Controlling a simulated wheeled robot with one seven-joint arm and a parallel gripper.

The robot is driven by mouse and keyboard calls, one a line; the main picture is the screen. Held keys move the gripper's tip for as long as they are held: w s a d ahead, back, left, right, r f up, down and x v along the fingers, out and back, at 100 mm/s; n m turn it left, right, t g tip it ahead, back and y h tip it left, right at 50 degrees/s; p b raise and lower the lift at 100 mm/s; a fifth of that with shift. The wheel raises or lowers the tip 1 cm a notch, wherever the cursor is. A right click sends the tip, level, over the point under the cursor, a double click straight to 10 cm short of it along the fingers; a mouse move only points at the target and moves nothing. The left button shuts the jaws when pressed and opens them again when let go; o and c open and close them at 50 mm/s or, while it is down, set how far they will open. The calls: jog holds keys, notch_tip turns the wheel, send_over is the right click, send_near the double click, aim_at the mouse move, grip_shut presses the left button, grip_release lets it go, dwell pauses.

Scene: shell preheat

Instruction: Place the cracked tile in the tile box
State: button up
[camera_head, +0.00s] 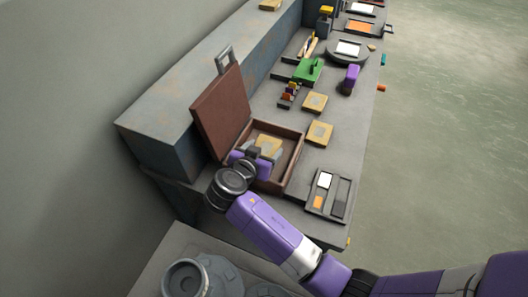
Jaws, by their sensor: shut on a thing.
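The tile box (288,180) is a brown open box on the grey bench, with its lid (221,108) raised on the left side. My gripper (256,153) reaches into the box's opening from the near side. It is shut on a yellow tile (268,143), which is tilted over the box floor. My wrist and fingers hide part of the tile and the box's near left corner. Whether the tile is cracked, or touches the box floor, is too small to tell.
A grey tray (329,194) with white, orange and dark pieces lies right of the box. Farther back are a green block (308,70), a purple object (350,77) and a round plate (347,50). A tall grey ledge (165,128) runs along the left. Open floor lies right.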

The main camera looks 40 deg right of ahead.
jog(key=shift+f, duration=0.85)
jog(key=shift+f, duration=0.15)
jog(key=o, duration=1.7)
jog(key=shift+c, duration=0.2)
jog(key=shift+r, duration=0.25)
jog(key=b+v, duration=0.1)
jog(key=v, duration=1.1)
